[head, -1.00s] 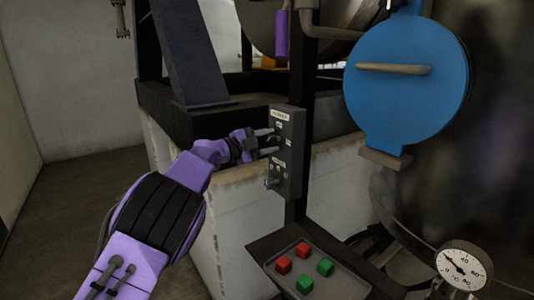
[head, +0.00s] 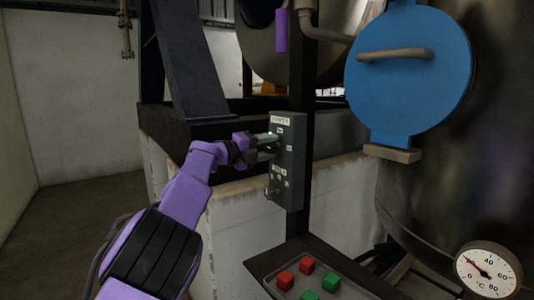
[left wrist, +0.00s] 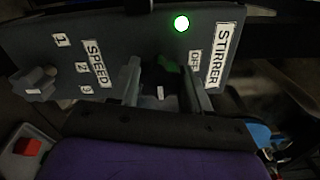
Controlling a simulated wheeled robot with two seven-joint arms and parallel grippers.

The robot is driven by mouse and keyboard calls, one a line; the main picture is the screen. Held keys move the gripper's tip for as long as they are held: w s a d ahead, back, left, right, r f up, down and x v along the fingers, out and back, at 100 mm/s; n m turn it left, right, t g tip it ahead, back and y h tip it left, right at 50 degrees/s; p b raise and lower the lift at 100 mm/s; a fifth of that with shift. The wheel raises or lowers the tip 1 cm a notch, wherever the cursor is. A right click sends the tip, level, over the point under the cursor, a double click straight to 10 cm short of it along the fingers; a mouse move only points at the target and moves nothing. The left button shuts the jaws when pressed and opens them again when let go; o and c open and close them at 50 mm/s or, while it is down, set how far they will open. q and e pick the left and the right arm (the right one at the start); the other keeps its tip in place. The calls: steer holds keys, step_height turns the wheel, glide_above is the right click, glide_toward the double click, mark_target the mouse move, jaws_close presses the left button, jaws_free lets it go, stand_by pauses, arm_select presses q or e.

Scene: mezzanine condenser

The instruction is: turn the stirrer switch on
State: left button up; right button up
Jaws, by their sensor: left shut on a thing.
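The grey control box (head: 288,162) is fixed to a dark post. In the left wrist view its panel (left wrist: 118,35) carries the labels STIRRER and OFF, and a green lamp (left wrist: 181,23) is lit. My left gripper (head: 271,144) is at the upper part of the box. In the left wrist view its fingers (left wrist: 162,84) stand on both sides of the stirrer switch (left wrist: 167,68), shut on it. The switch is dark with a green part, mostly hidden between the fingers, so its exact position is unclear. My right gripper is not in view.
A speed knob (left wrist: 36,86) with marks 1, 2 and 3 sits lower on the same box. Below is a tray (head: 263,268) with red and green cubes. A blue round cover (head: 410,90) and a dial gauge (head: 487,270) are to the right.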

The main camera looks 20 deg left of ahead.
arm_select(q)
steer(key=shift+a, duration=0.1)
stand_by(0.5)
steer(key=o, duration=1.1)
steer(key=shift+c, duration=0.2)
steer(key=shift+a, duration=0.1)
steer(key=b+v, duration=0.3)
steer(key=v, duration=0.7)
steer(key=shift+s+b, duration=0.2)
steer(key=shift+b, duration=0.1)
steer(key=shift+a, duration=0.15)
